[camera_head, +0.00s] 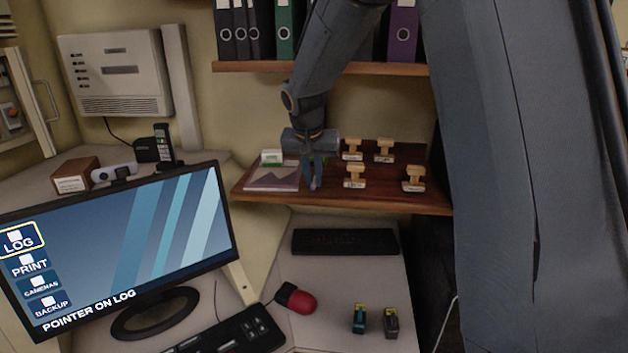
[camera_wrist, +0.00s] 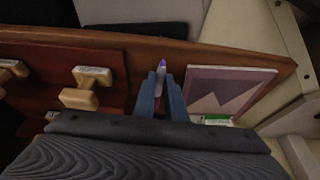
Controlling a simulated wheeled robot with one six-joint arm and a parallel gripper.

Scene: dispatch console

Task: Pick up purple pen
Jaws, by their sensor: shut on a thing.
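The purple pen (camera_wrist: 161,70) shows in the wrist view as a pale shaft with a purple tip. It sits between the two fingers of my gripper (camera_wrist: 161,95), which is shut on it. The pen's lower part is hidden by the fingers. In the head view my gripper (camera_head: 313,180) points down at the wooden shelf (camera_head: 390,203), just right of the picture card. A small bit of purple shows at the fingertips there. I cannot tell whether the pen still touches the shelf.
A picture card (camera_head: 270,178) lies left of my gripper. Several wooden stamps (camera_head: 355,177) stand to the right on the same shelf. Binders (camera_head: 285,30) line the shelf above. Below are a monitor (camera_head: 130,250), a keyboard (camera_head: 345,241) and a red mouse (camera_head: 300,300).

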